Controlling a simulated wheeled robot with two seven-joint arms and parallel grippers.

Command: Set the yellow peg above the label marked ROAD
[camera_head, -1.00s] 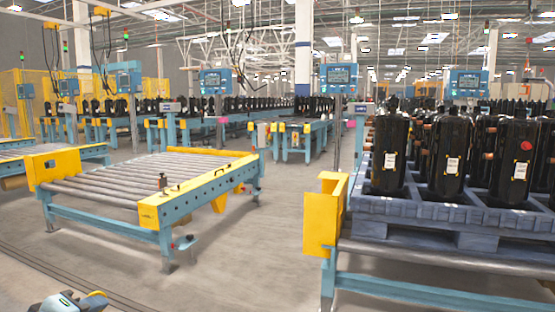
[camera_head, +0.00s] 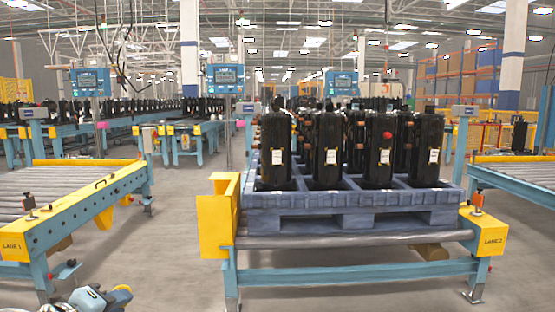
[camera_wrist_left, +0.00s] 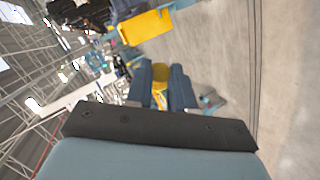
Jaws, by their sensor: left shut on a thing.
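My left gripper (camera_head: 98,299) shows at the bottom left edge of the head view, partly cut off. A yellow peg (camera_head: 122,290) shows at its tip. In the left wrist view, the two dark blue fingers (camera_wrist_left: 162,92) are shut on the yellow peg (camera_wrist_left: 160,73), whose rounded end shows between them. The gripper is in the air in front of the lane 1 conveyor, apart from it. I cannot see a label reading ROAD in either view. My right gripper is not in view.
A blue pallet (camera_head: 350,199) of black compressors stands on a roller conveyor with a yellow LANE 2 end plate (camera_head: 484,233). The LANE 1 conveyor (camera_head: 75,187) is at the left, another (camera_head: 520,173) at the right. Grey floor (camera_head: 175,235) is free between left and centre conveyors.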

